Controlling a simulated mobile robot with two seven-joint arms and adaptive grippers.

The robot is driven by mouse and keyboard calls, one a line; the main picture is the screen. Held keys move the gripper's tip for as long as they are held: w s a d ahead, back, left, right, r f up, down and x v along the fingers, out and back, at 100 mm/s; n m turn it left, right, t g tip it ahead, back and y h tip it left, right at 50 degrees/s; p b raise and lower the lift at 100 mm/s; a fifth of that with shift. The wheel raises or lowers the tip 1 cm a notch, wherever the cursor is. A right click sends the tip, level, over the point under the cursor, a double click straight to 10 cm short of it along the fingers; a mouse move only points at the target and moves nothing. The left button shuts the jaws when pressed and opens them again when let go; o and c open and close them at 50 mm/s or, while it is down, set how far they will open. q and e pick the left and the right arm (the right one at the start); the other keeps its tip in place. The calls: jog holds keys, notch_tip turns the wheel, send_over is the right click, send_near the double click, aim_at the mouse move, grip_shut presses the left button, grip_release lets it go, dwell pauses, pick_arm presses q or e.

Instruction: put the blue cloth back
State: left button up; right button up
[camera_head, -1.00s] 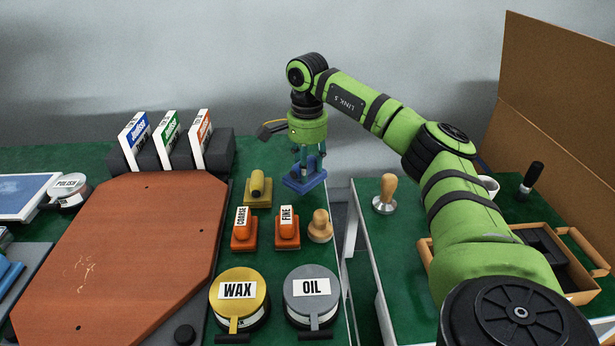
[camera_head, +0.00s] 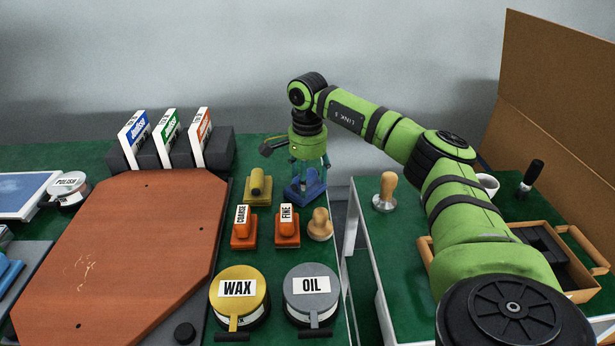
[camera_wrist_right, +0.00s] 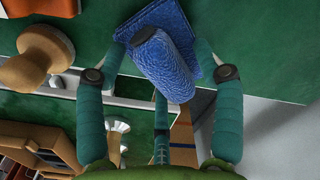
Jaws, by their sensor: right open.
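The blue cloth (camera_head: 309,192) is a rolled piece on a flat blue base at the back right of the green table, behind the orange FINE block and the wooden knob. In the right wrist view the blue roll (camera_wrist_right: 161,64) and its flat base show close up. My right gripper (camera_head: 307,170) points down over it. Its fingers (camera_wrist_right: 163,58) are spread, one on each side of the roll, with the roll between them. Whether a fingertip touches the cloth I cannot tell. My left gripper is not in view.
A yellow roll on its base (camera_head: 258,187) stands close left of the blue cloth. In front are the orange COARSE (camera_head: 243,233) and FINE (camera_head: 287,234) blocks, a wooden knob (camera_head: 320,226), and WAX (camera_head: 240,292) and OIL (camera_head: 312,291) tins. A gap separates the right table.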

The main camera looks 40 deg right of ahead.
aim_at(308, 174)
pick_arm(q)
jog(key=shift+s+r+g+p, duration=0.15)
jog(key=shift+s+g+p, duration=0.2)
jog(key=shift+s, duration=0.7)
pick_arm(e)
notch_tip(308, 174, up, 12)
jog(key=shift+r, duration=0.2)
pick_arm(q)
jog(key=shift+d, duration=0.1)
